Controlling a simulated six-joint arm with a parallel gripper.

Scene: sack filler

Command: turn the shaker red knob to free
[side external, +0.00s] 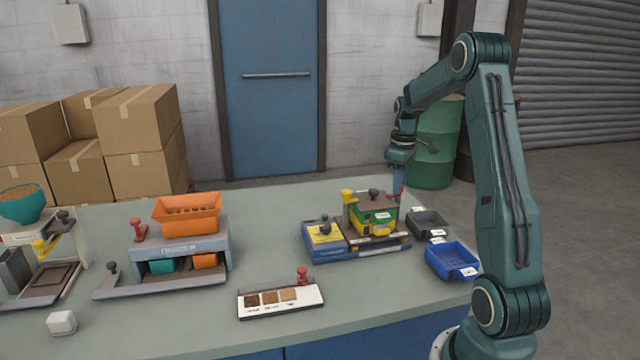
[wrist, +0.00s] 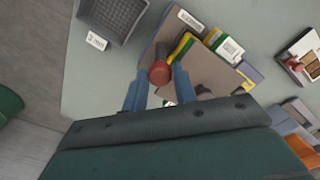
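In the wrist view, a round red knob (wrist: 159,73) shows between the two blue-grey fingers of my gripper (wrist: 158,78). The fingers are apart, and I see no firm contact with the knob. In the side view my gripper (side external: 398,188) points down behind the right end of the green and yellow machine (side external: 376,216), which hides what lies below. Another red knob (side external: 138,226) stands by the orange hopper machine (side external: 185,245), and one more (side external: 302,273) by the swatch card (side external: 281,301). I cannot read which unit is the shaker.
A dark grey tray (side external: 428,224) and a blue tray (side external: 452,260) sit close to the right of the green and yellow machine. That machine has yellow and dark knobs standing up.

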